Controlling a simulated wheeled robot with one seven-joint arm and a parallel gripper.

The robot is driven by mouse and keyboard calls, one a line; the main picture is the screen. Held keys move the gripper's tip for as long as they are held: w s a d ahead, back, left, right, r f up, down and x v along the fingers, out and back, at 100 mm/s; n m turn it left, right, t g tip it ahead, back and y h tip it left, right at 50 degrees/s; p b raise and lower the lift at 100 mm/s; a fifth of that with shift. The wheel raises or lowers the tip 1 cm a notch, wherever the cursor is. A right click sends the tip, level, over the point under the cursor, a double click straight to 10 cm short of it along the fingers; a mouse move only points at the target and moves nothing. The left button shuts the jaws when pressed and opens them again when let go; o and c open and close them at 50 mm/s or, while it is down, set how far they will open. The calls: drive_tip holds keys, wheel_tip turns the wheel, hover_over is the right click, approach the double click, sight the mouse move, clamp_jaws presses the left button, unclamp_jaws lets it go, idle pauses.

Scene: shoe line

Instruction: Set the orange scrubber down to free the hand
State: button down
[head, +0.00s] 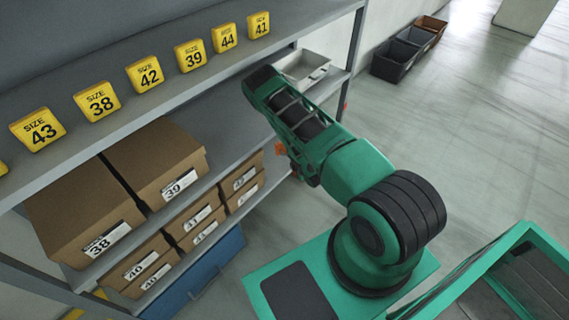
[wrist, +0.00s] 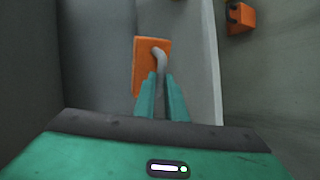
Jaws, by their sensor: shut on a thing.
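The orange scrubber (wrist: 141,69) is an orange block with a curved grey handle, in the middle of the wrist view. My gripper (wrist: 161,82) has its two teal fingers shut on the grey handle. The block lies just beyond the fingertips, over a grey surface. I cannot tell whether it touches that surface. In the head view my arm reaches to the shelf and its fingers are not clearly visible. A small orange patch (head: 281,149) shows beside the arm there; I cannot tell what it is.
A second orange thing (wrist: 240,18) is at the wrist view's upper right, beyond a pale edge (wrist: 208,70). The shelf holds shoe boxes (head: 160,160) on the left and a grey tray (head: 303,66) at its far end. Dark bins (head: 395,60) stand on the floor.

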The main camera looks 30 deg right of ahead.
wheel_tip(320, 180, down, 8)
drive_tip(key=shift+a, duration=0.2)
drive_tip(key=c, duration=1.8)
unclamp_jaws()
drive_tip(key=shift+f, duration=0.1)
